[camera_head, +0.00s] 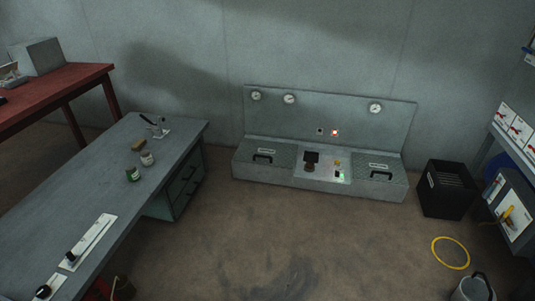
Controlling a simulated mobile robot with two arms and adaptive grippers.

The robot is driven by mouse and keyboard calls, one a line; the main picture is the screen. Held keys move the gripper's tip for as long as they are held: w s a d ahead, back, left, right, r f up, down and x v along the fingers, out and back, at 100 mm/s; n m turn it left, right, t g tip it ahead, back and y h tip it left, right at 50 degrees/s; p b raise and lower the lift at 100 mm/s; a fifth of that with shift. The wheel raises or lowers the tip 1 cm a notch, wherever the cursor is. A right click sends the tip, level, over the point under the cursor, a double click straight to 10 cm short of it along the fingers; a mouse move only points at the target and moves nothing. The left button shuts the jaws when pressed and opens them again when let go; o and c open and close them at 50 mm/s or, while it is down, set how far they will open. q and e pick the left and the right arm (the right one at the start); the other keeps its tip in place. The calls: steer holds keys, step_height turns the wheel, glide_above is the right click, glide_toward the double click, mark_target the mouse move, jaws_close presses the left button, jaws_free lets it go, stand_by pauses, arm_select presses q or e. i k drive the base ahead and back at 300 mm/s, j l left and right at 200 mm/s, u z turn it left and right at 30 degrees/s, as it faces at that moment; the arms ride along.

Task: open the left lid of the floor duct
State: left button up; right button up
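The floor duct (320,190) is a low grey metal bench against the far wall, with an upright back panel carrying several round gauges. Its left lid (280,151) is a textured plate with a black handle (263,158) and a small label, and it lies flat and closed. The right lid (358,164) also lies closed, with its own black handle (381,175). Between the lids is a middle section with a dark block, a yellow item and a small green light. Neither of my grippers shows in the head view.
A long grey workbench (85,205) with jars and switches stands at left, a red table (62,90) behind it. A black crate (445,190) stands right of the duct. A yellow ring (451,239) and a bucket (472,290) are on the floor at right. The floor before the duct is clear.

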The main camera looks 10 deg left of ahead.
mark_target(273, 154)
steer(key=i+u, duration=0.1)
steer(key=u, duration=0.55)
steer(key=i+l+u, duration=0.3)
steer(key=i+u, duration=0.15)
steer(key=i, duration=0.2)
steer(key=i+l+u, duration=0.45)
steer(key=i+l, duration=0.1)
steer(key=i, duration=0.05)
